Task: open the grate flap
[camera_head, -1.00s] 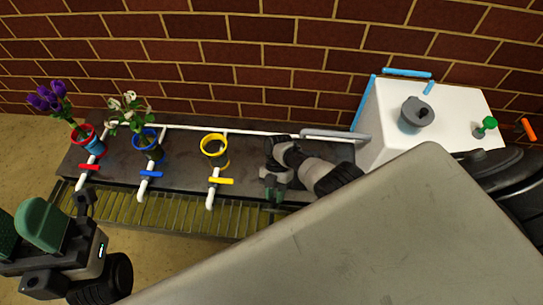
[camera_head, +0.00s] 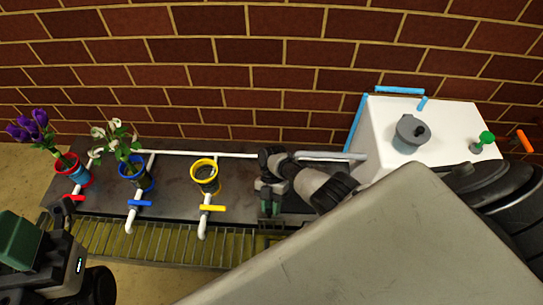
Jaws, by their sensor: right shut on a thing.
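The grate flap (camera_head: 150,238) is a long slatted panel along the front edge of the dark station counter. Yellowish surface shows between its slats. My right gripper (camera_head: 270,209) points down at the right end of the grate, its green finger pads at the counter's front edge. It is shut on the grate flap; the exact grip spot is mostly hidden by the gripper. My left gripper (camera_head: 20,242) is at the lower left, cut off by the picture edge. One green pad shows, so its opening is unclear.
Red, blue and yellow pots stand on the dark counter (camera_head: 235,195); the red and blue ones hold flowers. White pipes with coloured valves hang over the grate. A white tank (camera_head: 450,120) stands at the right. My arm covers the lower right.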

